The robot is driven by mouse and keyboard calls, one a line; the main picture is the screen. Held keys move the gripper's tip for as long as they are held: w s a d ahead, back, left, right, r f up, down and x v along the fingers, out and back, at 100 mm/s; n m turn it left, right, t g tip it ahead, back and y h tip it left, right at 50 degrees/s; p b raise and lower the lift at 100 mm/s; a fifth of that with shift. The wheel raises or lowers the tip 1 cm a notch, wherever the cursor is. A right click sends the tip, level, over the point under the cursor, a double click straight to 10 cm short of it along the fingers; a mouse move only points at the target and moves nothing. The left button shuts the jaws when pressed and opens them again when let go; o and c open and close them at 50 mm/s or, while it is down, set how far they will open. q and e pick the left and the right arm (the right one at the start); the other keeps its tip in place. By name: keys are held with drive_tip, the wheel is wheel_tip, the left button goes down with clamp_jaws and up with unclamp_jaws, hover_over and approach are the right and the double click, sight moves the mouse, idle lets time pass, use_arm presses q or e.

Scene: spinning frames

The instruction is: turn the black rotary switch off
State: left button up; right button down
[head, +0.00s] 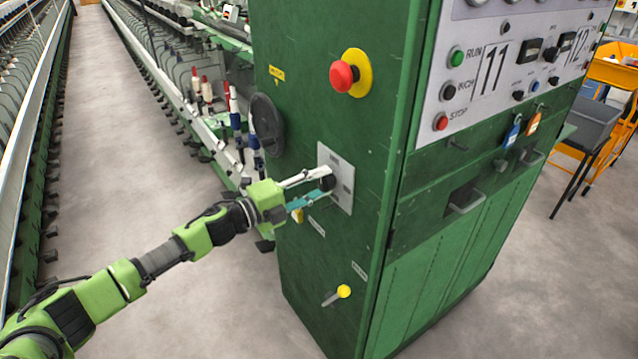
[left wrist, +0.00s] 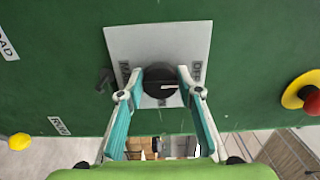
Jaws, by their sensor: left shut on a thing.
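The black rotary switch (head: 328,183) sits on a pale grey plate (head: 342,163) on the side of the green cabinet. In the left wrist view the round black knob (left wrist: 160,80) has a white mark on its face, lying roughly across the picture. The fingertips hide the knob's sides. My right gripper is not in view.
A red emergency button (head: 343,76) on a yellow disc is above the plate. A black handwheel (head: 267,125) is to the left, and a yellow-knobbed lever (head: 343,292) is below. Open floor (head: 130,180) lies left.

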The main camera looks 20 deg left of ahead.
use_arm(q)
drive_tip(key=o, duration=1.1)
drive_tip(key=shift+s+a+f, duration=0.1)
drive_tip(key=shift+s+a, duration=0.05)
drive_tip(key=shift+a, duration=0.05)
drive_tip(key=v, duration=1.1)
drive_tip(key=shift+s+a, duration=0.2)
